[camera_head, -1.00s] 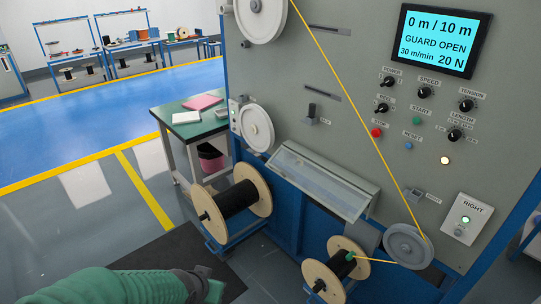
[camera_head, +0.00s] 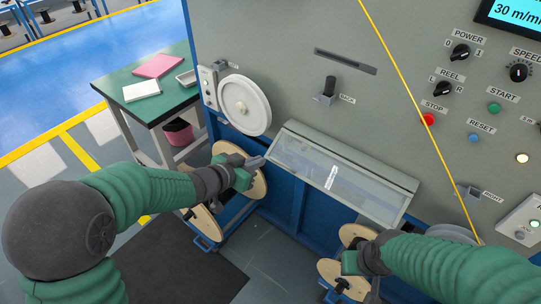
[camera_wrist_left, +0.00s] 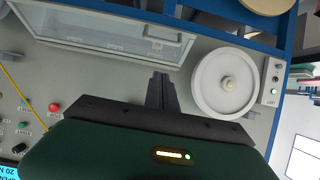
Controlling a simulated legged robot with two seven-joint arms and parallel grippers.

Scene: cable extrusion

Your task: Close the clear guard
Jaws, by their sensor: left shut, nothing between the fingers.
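The clear guard (camera_head: 318,176) is a framed transparent panel on the front of the grey machine, tilted outward, with a small white label. It also shows upside down at the top of the left wrist view (camera_wrist_left: 92,27). My left gripper (camera_head: 257,163) is shut and empty, close to the guard's left end; I cannot tell if it touches. In the left wrist view its dark fingers (camera_wrist_left: 162,92) show between the guard and a white wheel (camera_wrist_left: 225,83). My right gripper (camera_head: 350,262) is low, below the guard's right end, in front of a reel; its fingers are unclear.
A white wheel (camera_head: 243,106) is on the machine just above my left gripper. A wooden reel (camera_head: 204,222) is partly behind my left arm. A yellow cable (camera_head: 402,84) runs down the panel at right. A green table (camera_head: 150,84) stands at left.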

